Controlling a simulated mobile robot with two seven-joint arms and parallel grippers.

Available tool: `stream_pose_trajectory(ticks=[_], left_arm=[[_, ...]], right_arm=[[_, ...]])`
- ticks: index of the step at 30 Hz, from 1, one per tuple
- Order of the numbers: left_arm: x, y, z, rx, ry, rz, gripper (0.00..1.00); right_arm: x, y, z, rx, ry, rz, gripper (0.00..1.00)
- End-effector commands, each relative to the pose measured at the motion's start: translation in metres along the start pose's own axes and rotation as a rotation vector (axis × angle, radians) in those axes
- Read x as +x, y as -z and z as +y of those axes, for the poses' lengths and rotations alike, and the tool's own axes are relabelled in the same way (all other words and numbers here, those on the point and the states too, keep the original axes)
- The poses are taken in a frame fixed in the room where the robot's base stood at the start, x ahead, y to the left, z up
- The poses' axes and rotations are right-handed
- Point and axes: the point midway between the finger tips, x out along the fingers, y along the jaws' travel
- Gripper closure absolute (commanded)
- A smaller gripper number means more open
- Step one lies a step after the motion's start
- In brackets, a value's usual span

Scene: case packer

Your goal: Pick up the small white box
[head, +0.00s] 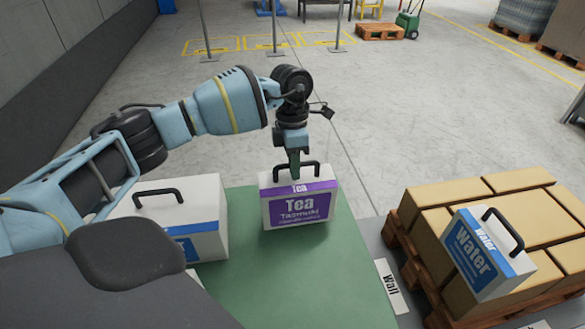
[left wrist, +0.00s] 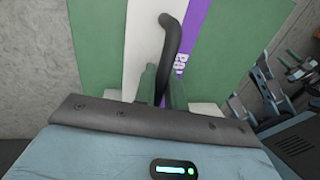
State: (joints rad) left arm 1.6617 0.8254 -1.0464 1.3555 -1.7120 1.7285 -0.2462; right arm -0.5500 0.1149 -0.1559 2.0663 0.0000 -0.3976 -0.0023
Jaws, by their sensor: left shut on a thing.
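The small white box (head: 299,209) has a purple "Tea" label and a dark handle on top. It is upright over the green surface (head: 285,285), near its far edge; I cannot tell whether its base touches. My left gripper (head: 295,168) is above it, pointing down, shut on its dark handle. In the left wrist view the handle (left wrist: 172,45) runs up from between the green fingers (left wrist: 162,92), with the box's white top (left wrist: 142,40) and purple face behind. My right gripper is not in view.
A larger white box (head: 200,240) with a blue label stands left, partly behind my arm. A white "Water" box (head: 484,255) rests tilted on brown cartons (head: 465,192) on a wooden pallet at right. A "Wall" sign (head: 391,286) lies between. Open floor lies beyond.

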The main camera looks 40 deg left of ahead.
Motion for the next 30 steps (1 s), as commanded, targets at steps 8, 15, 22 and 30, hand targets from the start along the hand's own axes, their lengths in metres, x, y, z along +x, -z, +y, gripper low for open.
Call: stream_pose_trajectory(ticks=[8, 15, 22, 30], left_arm=[[0.002, -0.011, -0.028, 0.005, 0.0, -0.001, 1.0], [0.007, -0.029, -0.073, 0.008, 0.001, -0.001, 1.0], [0.011, -0.046, -0.116, 0.005, 0.0, -0.001, 1.0], [0.013, -0.056, -0.14, 0.001, 0.0, 0.0, 1.0]], right_arm=[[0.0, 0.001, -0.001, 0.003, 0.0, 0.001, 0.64], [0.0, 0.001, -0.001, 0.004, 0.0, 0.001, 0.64], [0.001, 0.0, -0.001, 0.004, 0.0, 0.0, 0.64], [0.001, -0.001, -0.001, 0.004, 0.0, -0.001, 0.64]])
